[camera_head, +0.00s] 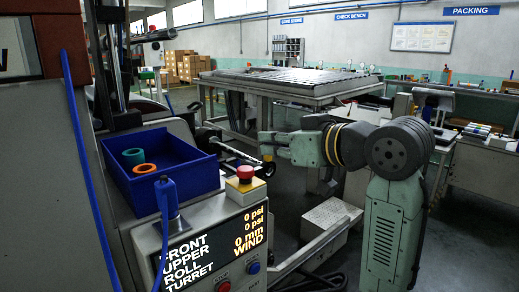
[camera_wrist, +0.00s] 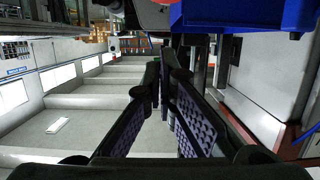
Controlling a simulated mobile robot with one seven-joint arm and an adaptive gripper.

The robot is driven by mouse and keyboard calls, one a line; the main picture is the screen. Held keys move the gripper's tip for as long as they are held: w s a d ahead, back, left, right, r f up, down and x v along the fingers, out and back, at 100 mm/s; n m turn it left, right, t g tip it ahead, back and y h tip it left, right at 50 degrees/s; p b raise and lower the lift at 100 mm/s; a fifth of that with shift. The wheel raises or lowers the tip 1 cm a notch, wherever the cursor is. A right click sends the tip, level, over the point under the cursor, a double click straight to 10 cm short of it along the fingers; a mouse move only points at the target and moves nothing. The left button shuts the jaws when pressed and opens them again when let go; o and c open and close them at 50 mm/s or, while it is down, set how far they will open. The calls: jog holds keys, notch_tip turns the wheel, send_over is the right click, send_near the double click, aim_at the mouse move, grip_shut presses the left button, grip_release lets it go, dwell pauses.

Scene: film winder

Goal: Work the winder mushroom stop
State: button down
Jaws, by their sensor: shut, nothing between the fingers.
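The winder mushroom stop (camera_head: 244,173) is a red round button on a yellow box, on top of the grey control console (camera_head: 205,235) in the head view. My gripper (camera_head: 267,152) is to the right of the stop and looks higher in the picture, apart from it. In the wrist view my gripper's fingers (camera_wrist: 162,72) are together with nothing between them. A small reddish patch shows at the top edge of the wrist view, but I cannot tell whether it is the stop.
A blue bin (camera_head: 150,196) with a green and an orange ring stands left of the stop. A blue upright piece (camera_head: 167,197) stands on the console before it. Red (camera_head: 224,286) and blue (camera_head: 254,267) buttons sit on the console front. A large table (camera_head: 290,84) stands behind.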

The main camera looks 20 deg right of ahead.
jog(key=shift+b+v, duration=0.3)
jog(key=shift+v, duration=1.95)
jog(key=shift+r, duration=0.1)
